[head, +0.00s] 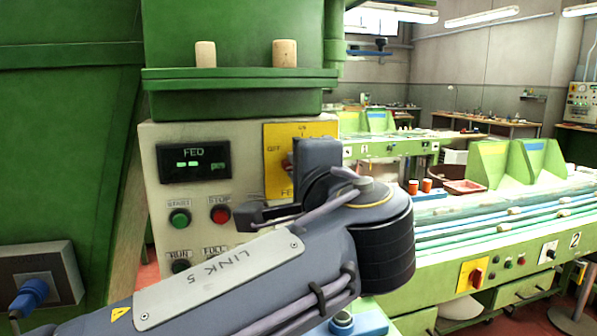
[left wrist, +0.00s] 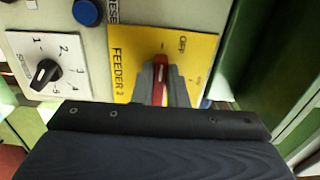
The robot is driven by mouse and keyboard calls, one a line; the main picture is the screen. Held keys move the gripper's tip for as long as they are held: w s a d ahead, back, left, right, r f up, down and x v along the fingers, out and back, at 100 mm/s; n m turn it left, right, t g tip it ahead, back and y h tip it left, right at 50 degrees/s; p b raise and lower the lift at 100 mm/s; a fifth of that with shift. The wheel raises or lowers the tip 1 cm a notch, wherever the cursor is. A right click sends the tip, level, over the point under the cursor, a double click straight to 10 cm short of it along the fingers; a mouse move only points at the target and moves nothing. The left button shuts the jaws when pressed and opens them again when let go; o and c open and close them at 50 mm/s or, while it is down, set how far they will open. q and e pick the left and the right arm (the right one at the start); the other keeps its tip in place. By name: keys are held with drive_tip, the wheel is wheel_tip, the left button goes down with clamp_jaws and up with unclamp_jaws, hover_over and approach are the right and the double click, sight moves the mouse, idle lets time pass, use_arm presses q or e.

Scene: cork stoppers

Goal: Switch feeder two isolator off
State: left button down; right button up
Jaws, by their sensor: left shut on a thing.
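The feeder two isolator is a red handle (left wrist: 161,82) on a yellow plate (left wrist: 205,50) marked FEEDER 2 and OFF in the left wrist view. My left gripper (left wrist: 158,85) is shut on the handle, with a finger on each side of it. The handle's top end is near the OFF mark, but its exact angle is hard to tell. In the head view the plate (head: 272,135) is on the right of a beige panel, OFF at left and ON at top. My left gripper (head: 290,180) and wrist hide most of the handle there. My right gripper is not in view.
The beige panel (head: 157,160) also bears a FED display (head: 194,163), a green START button (head: 179,218) and a red STOP button (head: 221,214). A numbered black knob (left wrist: 46,74) is beside the plate. Two corks stand on the green ledge (head: 235,76) above. Conveyors lie to the right.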

use_arm(q)
drive_tip(key=shift+f, duration=0.1)
drive_tip(key=c, duration=1.4)
unclamp_jaws()
drive_tip(key=shift+c, duration=0.2)
drive_tip(key=v, duration=0.7)
drive_tip(key=shift+s+d, duration=0.15)
drive_tip(key=shift+s, duration=0.2)
